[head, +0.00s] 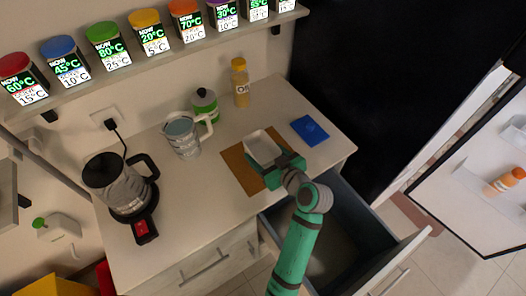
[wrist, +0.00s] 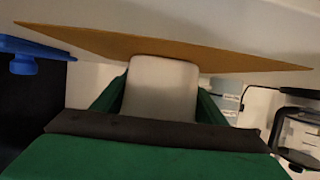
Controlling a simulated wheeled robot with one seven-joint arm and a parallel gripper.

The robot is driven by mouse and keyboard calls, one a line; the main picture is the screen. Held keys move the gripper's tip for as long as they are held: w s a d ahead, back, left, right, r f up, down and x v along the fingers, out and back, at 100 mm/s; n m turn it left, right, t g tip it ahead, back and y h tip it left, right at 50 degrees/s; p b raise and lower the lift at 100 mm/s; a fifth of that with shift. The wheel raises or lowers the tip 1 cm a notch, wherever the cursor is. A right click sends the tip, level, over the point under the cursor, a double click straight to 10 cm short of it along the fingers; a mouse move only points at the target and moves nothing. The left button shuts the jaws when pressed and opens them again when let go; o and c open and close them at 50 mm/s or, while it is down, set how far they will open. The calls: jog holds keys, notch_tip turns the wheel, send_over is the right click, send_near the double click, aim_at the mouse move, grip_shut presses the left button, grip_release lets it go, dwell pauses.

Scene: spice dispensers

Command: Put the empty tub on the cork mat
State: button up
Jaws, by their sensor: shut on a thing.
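The empty tub (head: 259,143) is a small white rectangular container, open side up in the head view. My gripper (head: 277,166) has green fingers and is shut on the near end of the tub. In the wrist view the tub (wrist: 163,90) sits between the green fingers (wrist: 162,98). The cork mat (head: 237,168) is a flat brown sheet on the counter, partly hidden by the tub and gripper. It also shows in the wrist view as a brown band (wrist: 90,42) behind the tub. The tub is over the mat; I cannot tell whether it touches it.
A blue flat item (head: 310,130) lies right of the mat. A kettle (head: 117,187) stands left. An open drawer (head: 352,222) lies below my arm. Several dispensers line a shelf (head: 150,66).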

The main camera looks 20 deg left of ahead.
jog(key=shift+w, duration=0.1)
jog(key=shift+a, duration=0.15)
jog(key=o, duration=1.3)
jog(key=shift+s+f, duration=0.1)
jog(key=shift+s, duration=0.15)
jog(key=shift+w, duration=0.1)
jog(key=shift+d+r, duration=0.2)
jog(key=shift+d, duration=0.15)
jog(key=v, duration=1.1)
jog(key=shift+s+d+r, duration=0.1)
jog(key=shift+s+d, duration=0.05)
jog(key=shift+s, duration=0.2)
